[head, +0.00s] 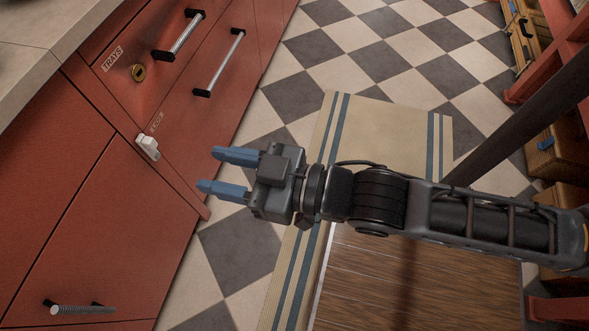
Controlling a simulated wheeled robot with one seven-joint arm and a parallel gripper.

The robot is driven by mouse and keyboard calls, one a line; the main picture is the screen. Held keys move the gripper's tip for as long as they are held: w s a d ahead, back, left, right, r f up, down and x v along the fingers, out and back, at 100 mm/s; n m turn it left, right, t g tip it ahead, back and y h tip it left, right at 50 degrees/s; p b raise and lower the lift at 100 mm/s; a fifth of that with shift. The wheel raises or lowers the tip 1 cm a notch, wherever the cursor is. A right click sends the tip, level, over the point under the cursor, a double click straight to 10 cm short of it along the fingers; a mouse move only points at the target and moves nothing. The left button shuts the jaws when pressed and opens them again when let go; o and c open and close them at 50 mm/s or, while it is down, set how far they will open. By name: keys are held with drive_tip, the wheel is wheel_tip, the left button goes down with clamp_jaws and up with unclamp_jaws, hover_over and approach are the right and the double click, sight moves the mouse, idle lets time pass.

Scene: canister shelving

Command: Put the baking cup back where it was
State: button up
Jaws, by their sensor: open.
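My gripper (208,171) is in the middle left of the head view, its two blue fingers apart and pointing left toward the red cabinet (110,205). Nothing is between the fingers. It hangs over the checkered floor, apart from the cabinet front. I do not see a baking cup in this view.
The cabinet has a drawer labelled TRAYS (112,58), bar handles (219,62) and a white latch (147,146). A striped rug (385,135) lies on the checkered floor (400,55). Wooden crates (555,155) stand on red shelving at the right. The floor beyond the rug is clear.

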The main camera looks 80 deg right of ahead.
drive_tip(key=s+d+g, duration=0.2)
drive_tip(key=s, duration=1.3)
drive_tip(key=shift+s+r, duration=0.15)
drive_tip(key=shift+r, duration=0.25)
